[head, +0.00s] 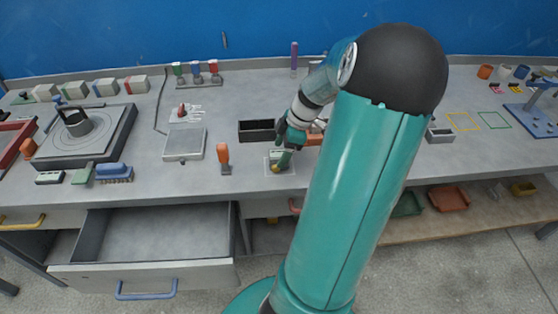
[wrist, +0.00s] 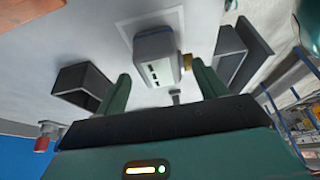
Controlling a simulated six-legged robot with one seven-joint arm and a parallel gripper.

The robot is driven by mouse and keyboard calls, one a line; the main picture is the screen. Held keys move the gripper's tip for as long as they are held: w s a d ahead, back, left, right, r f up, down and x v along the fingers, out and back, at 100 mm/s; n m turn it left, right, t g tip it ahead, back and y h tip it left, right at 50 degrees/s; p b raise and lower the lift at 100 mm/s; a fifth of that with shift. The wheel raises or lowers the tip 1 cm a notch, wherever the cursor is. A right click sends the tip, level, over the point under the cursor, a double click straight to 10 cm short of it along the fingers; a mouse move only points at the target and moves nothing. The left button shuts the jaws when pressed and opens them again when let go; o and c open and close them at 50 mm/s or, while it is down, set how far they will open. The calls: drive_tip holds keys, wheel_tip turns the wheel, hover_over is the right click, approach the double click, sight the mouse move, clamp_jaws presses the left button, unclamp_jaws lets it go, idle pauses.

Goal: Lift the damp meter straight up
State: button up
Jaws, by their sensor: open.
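A small pale grey device with dark slots, which looks like the damp meter (wrist: 155,58), sits on a white marked patch of the bench in the wrist view. A yellow part (wrist: 187,62) shows at its right side. In the head view the meter (head: 278,156) is partly hidden by my gripper (head: 284,157). My gripper, also in the wrist view (wrist: 161,72), is open. Its two green fingers stand apart, one to each side of the meter's near end in the picture. I cannot tell whether either finger touches it.
A dark open box (head: 257,131) stands behind and left of the meter. An orange-handled tool (head: 223,155) and a square scale (head: 184,143) lie to the left. A drawer (head: 155,232) hangs open below the bench. An orange block (head: 314,139) is close behind my gripper.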

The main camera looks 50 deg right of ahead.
drive_tip(key=shift+c, duration=0.2)
clamp_jaws()
drive_tip(key=shift+r, duration=0.2)
